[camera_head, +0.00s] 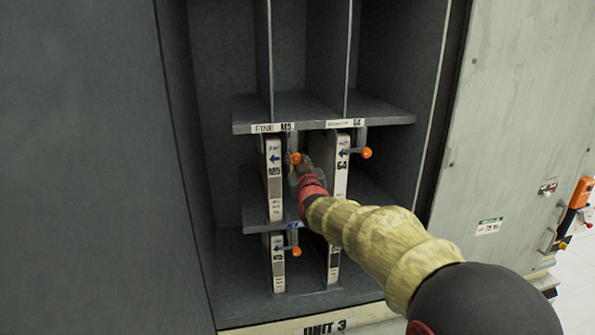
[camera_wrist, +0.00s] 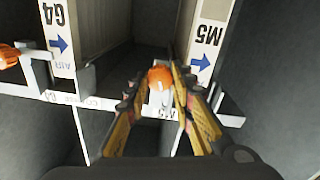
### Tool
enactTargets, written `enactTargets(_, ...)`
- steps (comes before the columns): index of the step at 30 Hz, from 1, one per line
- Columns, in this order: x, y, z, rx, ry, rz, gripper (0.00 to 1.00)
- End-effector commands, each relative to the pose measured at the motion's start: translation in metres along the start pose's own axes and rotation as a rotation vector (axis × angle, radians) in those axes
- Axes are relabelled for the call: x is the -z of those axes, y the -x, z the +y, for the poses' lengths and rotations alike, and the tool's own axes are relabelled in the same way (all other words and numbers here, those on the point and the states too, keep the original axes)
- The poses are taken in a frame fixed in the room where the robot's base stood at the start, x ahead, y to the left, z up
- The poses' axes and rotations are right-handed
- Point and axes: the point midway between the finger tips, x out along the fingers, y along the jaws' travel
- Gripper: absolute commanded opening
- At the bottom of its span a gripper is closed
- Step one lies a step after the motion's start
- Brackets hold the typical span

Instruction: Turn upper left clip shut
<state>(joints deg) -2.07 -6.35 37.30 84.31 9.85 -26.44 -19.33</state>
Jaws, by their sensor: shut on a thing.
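The upper left clip (camera_head: 296,157) has an orange knob and sits under the shelf edge, just right of the M5 filter panel (camera_head: 274,180). My gripper (camera_head: 304,163) reaches in from the lower right and hides part of the clip. In the wrist view, which is upside down, the orange knob (camera_wrist: 160,77) lies between the two fingers of my gripper (camera_wrist: 158,88). The fingers are shut on it. The clip's metal arm is mostly hidden, so its angle is unclear.
The upper right clip (camera_head: 365,153) points right beside the G4 filter panel (camera_head: 341,165). A lower clip (camera_head: 296,251) sits by the lower left panel (camera_head: 278,262). The shelf (camera_head: 300,108) lies above. Cabinet walls bound both sides.

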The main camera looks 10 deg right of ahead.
Motion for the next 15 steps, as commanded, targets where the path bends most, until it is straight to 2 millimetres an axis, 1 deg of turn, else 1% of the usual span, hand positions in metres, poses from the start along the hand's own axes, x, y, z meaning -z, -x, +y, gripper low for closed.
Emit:
enactTargets(1,-0.0045,0.0,-0.001,0.0,0.044,0.003,0.0)
enactTargets(15,-0.0042,-0.0002,-0.0011,0.004,0.493,0.02,0.0)
